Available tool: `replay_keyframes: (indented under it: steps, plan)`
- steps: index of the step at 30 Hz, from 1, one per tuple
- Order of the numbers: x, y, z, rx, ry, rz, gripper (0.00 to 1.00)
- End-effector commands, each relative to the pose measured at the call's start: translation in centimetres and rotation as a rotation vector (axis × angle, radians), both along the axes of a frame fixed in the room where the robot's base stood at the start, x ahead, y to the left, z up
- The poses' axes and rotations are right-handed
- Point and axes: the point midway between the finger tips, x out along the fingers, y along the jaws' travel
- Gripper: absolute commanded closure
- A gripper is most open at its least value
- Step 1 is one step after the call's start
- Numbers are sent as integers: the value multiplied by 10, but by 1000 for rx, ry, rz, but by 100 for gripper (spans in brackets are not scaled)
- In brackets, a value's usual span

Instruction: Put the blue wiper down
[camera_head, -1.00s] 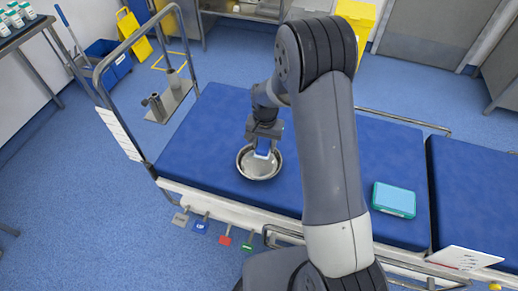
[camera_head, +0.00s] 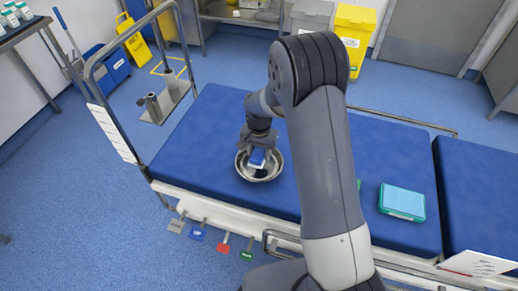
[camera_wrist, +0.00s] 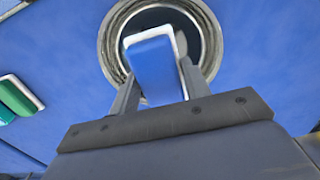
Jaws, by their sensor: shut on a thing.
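The blue wiper (camera_wrist: 152,66), a blue block with a white edge, is held between the fingers of my gripper (camera_wrist: 156,88). In the head view the wiper (camera_head: 257,158) shows below my gripper (camera_head: 259,147), over a round silver metal bowl (camera_head: 277,174). The bowl stands on the blue operating table (camera_head: 215,125), and its rim (camera_wrist: 108,38) surrounds the wiper in the wrist view. I cannot tell whether the wiper touches the bowl.
A teal box with a light blue top (camera_head: 402,201) lies on the table to the right. A green and white item (camera_wrist: 18,97) shows at the left of the wrist view. A metal rail (camera_head: 98,75) rises at the table's left end. The table's left part is clear.

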Motion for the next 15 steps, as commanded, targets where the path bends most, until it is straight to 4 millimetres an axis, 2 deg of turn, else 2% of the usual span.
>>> replay_keyframes:
  steps: [1, 6, 15]
  plan:
    - [0, 0, -11, -1, 1, 0, 80]
    - [0, 0, -31, -1, 1, 0, 80]
    - [0, 0, -45, 0, 0, 0, 80]
